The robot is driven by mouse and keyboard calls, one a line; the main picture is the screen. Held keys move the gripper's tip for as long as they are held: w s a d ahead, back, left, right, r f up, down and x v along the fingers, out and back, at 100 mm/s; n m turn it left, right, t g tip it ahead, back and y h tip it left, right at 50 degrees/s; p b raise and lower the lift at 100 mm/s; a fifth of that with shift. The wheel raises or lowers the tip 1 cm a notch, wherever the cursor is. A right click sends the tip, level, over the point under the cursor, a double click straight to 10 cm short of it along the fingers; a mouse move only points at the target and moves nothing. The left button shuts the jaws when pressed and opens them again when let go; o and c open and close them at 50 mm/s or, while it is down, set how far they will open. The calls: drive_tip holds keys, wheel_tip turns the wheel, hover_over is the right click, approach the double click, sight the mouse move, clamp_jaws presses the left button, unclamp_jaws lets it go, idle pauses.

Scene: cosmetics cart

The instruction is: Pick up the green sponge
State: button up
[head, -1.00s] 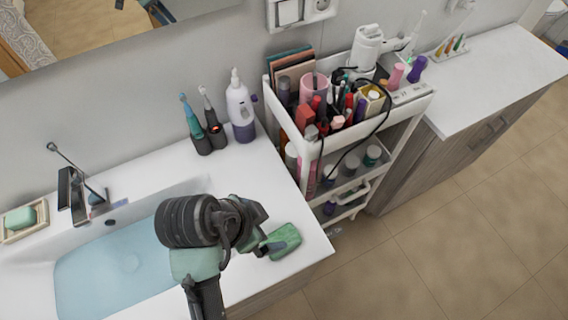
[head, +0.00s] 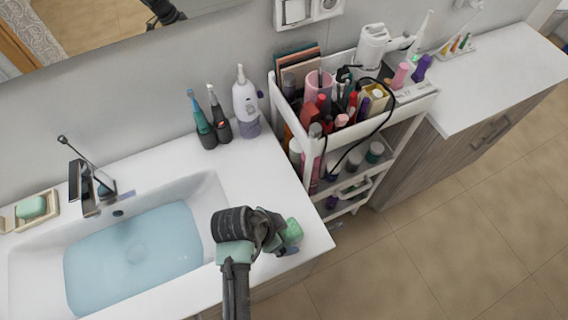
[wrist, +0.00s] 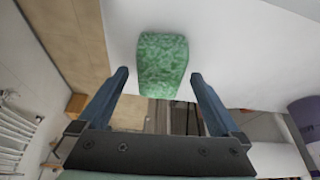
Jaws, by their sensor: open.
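The green sponge (head: 293,231) is on the white washbasin counter near its front right corner. In the head view my gripper (head: 281,246) partly covers it. In the wrist view the whole face of the sponge (wrist: 163,63) shows, speckled green and roughly rectangular. My gripper (wrist: 159,76) is open, with one finger to each side of the sponge's lower end in that view. I see a gap between the sponge and each finger. Nothing is held.
A basin of water (head: 135,250) lies to the left. A crowded white cart (head: 357,128) stands right of the counter. Electric toothbrushes (head: 207,130) and a white-purple bottle (head: 245,105) stand at the back wall. A soap dish (head: 50,218) holds green soap at far left.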

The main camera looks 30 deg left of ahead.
sight(284, 233)
drive_tip(key=shift+w+d+f, duration=0.15)
drive_tip(key=shift+w+f, duration=0.05)
drive_tip(key=shift+f, duration=0.45)
drive_tip(key=shift+c, duration=0.2)
drive_tip(key=c, duration=1.3)
wheel_tip(284, 233, up, 10)
drive_tip(key=shift+r+b, duration=0.1)
drive_tip(key=shift+b, duration=0.45)
